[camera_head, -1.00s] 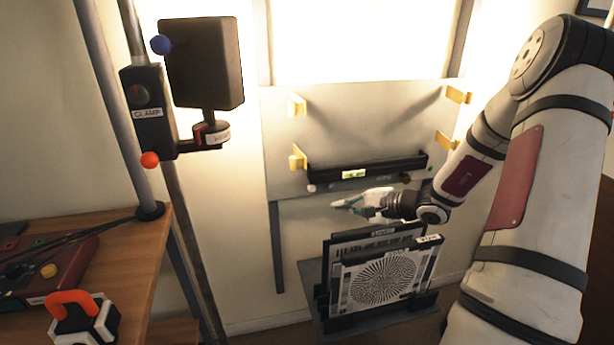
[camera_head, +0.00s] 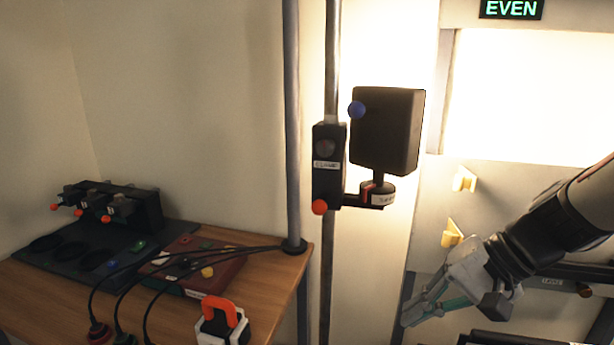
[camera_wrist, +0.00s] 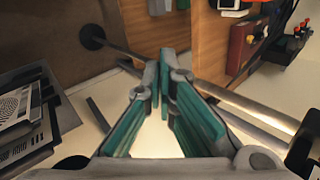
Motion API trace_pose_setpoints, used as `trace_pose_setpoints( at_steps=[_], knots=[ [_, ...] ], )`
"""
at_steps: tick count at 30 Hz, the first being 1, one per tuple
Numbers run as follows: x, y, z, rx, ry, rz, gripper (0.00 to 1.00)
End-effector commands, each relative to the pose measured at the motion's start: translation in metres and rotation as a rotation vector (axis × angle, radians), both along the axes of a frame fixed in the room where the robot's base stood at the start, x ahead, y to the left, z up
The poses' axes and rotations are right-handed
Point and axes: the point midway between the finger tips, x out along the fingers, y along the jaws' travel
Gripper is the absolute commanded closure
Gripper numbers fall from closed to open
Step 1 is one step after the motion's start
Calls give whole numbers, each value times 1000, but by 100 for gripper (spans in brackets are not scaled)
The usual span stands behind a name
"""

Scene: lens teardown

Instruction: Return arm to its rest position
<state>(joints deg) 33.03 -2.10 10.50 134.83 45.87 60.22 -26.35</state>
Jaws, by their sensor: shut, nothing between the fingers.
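My gripper (camera_head: 425,309) shows at the lower right of the head view, in front of the grey wall panel. Its teal-padded fingers are shut with nothing held, and they point down and to the left. My arm comes in from the right edge. In the wrist view my gripper (camera_wrist: 165,85) fills the middle, fingertips close together, with floor and a brown desk side beyond. No rest mark for the arm shows in either view.
A pole with a clamp (camera_head: 328,165) and black box (camera_head: 387,130) stands left of my gripper. A wooden desk (camera_head: 175,318) holds a red box (camera_head: 195,268), cables and an orange-handled item (camera_head: 222,322). Patterned charts (camera_wrist: 20,110) stand at left in the wrist view. A lit panel (camera_head: 535,95) reads EVEN above.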

Motion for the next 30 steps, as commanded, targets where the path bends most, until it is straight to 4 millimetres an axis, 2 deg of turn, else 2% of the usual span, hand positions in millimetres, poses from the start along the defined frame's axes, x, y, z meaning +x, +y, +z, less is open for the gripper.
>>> trace_pose_setpoints(
  at_steps=[3, 6, 12, 15, 25, 30],
  knots=[
    [-43, 18, 14, -121, 14, 118, 100],
    [-79, 22, 21, -224, 27, 196, 100],
    [-141, 14, 30, -427, 25, 304, 100],
    [-162, 5, 33, -506, 16, 332, 100],
    [-205, -26, 37, -698, -35, 365, 100],
    [-203, -26, 65, -702, -61, 351, 100]
  ],
)
